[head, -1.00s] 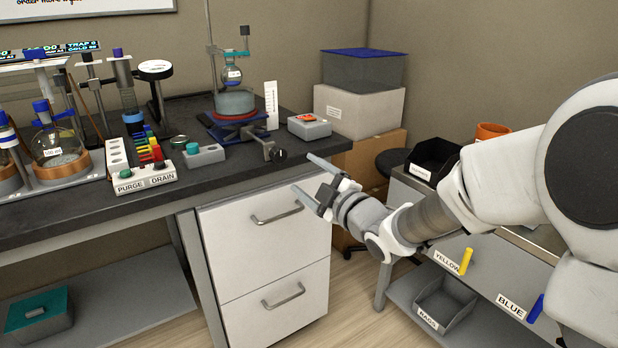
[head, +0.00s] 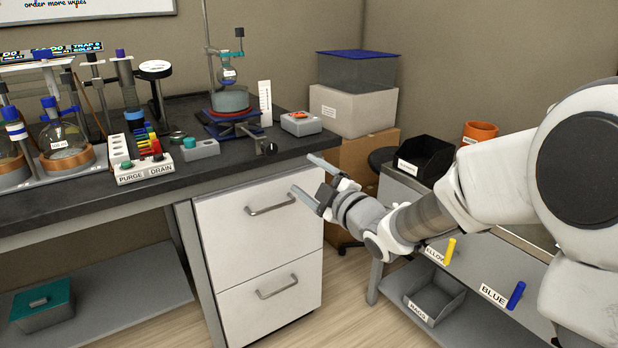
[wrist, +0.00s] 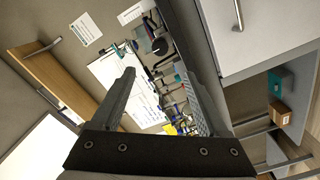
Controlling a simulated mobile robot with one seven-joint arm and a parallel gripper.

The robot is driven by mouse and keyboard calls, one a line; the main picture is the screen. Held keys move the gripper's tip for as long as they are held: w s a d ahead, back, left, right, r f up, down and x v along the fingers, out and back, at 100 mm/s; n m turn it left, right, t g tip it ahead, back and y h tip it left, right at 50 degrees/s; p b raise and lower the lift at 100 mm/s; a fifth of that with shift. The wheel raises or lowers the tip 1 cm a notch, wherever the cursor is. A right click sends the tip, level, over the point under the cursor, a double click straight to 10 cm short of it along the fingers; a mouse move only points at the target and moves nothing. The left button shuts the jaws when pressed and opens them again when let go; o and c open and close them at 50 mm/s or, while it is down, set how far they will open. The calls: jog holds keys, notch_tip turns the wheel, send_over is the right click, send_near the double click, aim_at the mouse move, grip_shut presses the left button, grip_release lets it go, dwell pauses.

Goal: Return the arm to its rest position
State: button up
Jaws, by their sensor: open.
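My gripper (head: 308,179) is open and empty, held out in front of the upper drawer of the white cabinet (head: 262,215), near the bench's right end. My arm reaches in from the right side of the head view. In the wrist view both fingers of my gripper (wrist: 165,95) stand apart with nothing between them. Beyond them the wrist view shows the tilted bench scene and a whiteboard (wrist: 125,85).
The dark bench (head: 200,163) carries glassware, a purge and drain box (head: 143,170) and a stirrer stand (head: 231,112). At right, a grey cart (head: 465,262) with a black bin (head: 425,158) and orange pot (head: 479,132) stands under my arm. Boxes (head: 355,110) stand behind.

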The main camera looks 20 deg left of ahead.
dwell(0.4)
jog(key=s+d+r+m+h, duration=0.15)
jog(key=d+m+h, duration=0.25)
jog(key=d, duration=0.4)
jog(key=s+d+m+h, duration=0.3)
jog(key=d+m+h, duration=0.1)
jog(key=d, duration=0.3)
jog(key=s+d+m+h, duration=0.2)
jog(key=d+m+h, duration=0.15)
jog(key=d, duration=0.45)
jog(key=s+d+f+m+g+h, duration=0.1)
jog(key=s+d+m+g, duration=0.15)
jog(key=s, duration=0.55)
jog(key=s+d+f+m+g, duration=0.2)
jog(key=s+d+m, duration=0.15)
jog(key=s, duration=0.35)
jog(key=s+d+f+m+g+h, duration=0.1)
jog(key=s+d+m+g, duration=0.2)
jog(key=s, duration=0.5)
notch_tip(320, 180, up, 28)
jog(key=t+p, duration=0.1)
jog(key=p, duration=2.7)
jog(key=shift+w+m+p, duration=0.15)
jog(key=shift+m+p, duration=0.15)
jog(key=shift+m, duration=0.05)
jog(key=shift+a, duration=0.1)
